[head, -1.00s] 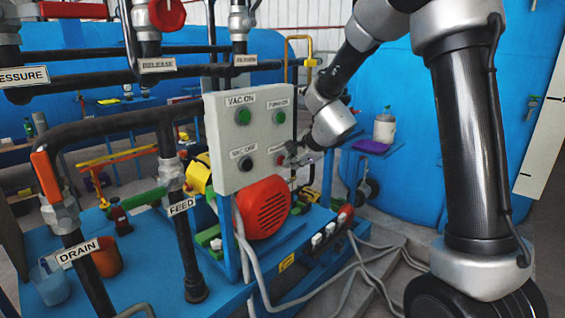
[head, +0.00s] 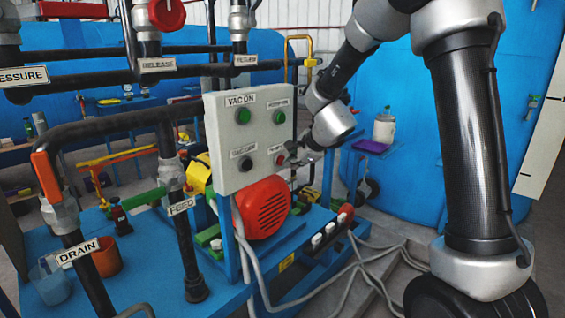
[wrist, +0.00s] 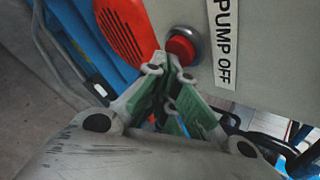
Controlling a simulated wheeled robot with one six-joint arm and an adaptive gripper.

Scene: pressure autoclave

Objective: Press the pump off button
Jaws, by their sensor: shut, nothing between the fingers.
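The grey control box (head: 225,133) carries a red button (head: 280,159) at its lower right. In the wrist view the red button (wrist: 181,47) has a metal collar and sits beside a label reading PUMP OFF (wrist: 224,45). My gripper (head: 292,158) is at the right edge of the box, close to the red button. In the wrist view my gripper (wrist: 168,62) is shut and empty, its fingertips just at the lower left of the button and overlapping its rim. I cannot tell whether they touch it.
Above the red button is a green button (head: 279,117). At the left of the box are the VAC ON green button (head: 243,116) and a black button (head: 245,164). A red motor cover (head: 263,207) lies below the box. Black pipes (head: 115,125) stand to the left.

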